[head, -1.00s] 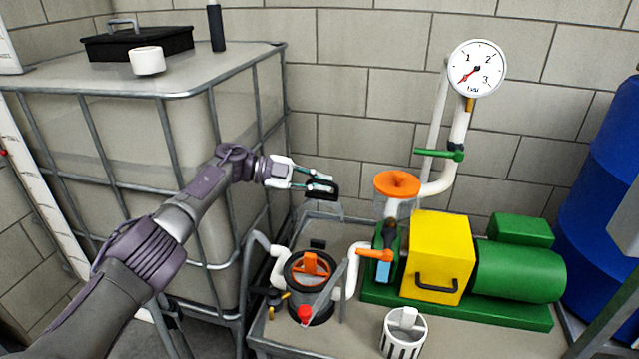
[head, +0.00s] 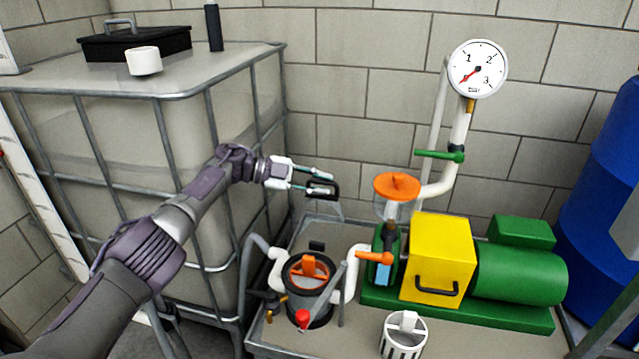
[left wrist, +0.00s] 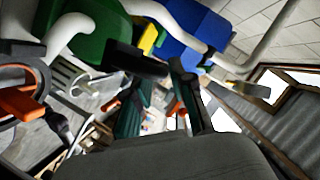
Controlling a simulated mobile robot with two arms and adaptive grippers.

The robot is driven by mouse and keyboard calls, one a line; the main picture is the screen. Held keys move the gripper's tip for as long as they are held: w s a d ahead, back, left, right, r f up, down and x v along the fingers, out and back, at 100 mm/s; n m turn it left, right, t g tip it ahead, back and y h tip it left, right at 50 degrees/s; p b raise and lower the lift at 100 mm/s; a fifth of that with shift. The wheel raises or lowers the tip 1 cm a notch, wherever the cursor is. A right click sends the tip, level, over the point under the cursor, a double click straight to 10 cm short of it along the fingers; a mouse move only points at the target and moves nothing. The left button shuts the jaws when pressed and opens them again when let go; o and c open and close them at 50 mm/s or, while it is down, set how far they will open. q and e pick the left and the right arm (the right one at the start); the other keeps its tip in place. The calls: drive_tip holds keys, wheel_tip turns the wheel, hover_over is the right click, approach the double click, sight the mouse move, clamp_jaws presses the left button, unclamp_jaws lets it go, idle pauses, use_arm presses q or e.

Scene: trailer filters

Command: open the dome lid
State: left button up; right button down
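My left gripper (head: 326,182) is above and behind the round pump pot (head: 308,290), with its two fingers apart. A dark handle-like loop (head: 322,192) is at its lower finger. Whether the finger touches it is unclear. Below it hangs a faint clear shape (head: 326,210), which looks like the dome lid raised above the pot. An orange part (head: 308,268) shows inside the pot. The left wrist view shows a gap between the fingers (left wrist: 155,95) and a dark block (left wrist: 135,62) by the left one. My right gripper is not in view.
A clear cup with an orange cap (head: 397,187) stands right of the gripper, beside the yellow guard (head: 438,250) and green motor (head: 520,272). A white strainer basket (head: 403,335) stands in front. The caged tank (head: 130,130) is left.

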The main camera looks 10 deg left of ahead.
use_arm(q)
wheel_tip(320, 180, up, 10)
idle(0.5)
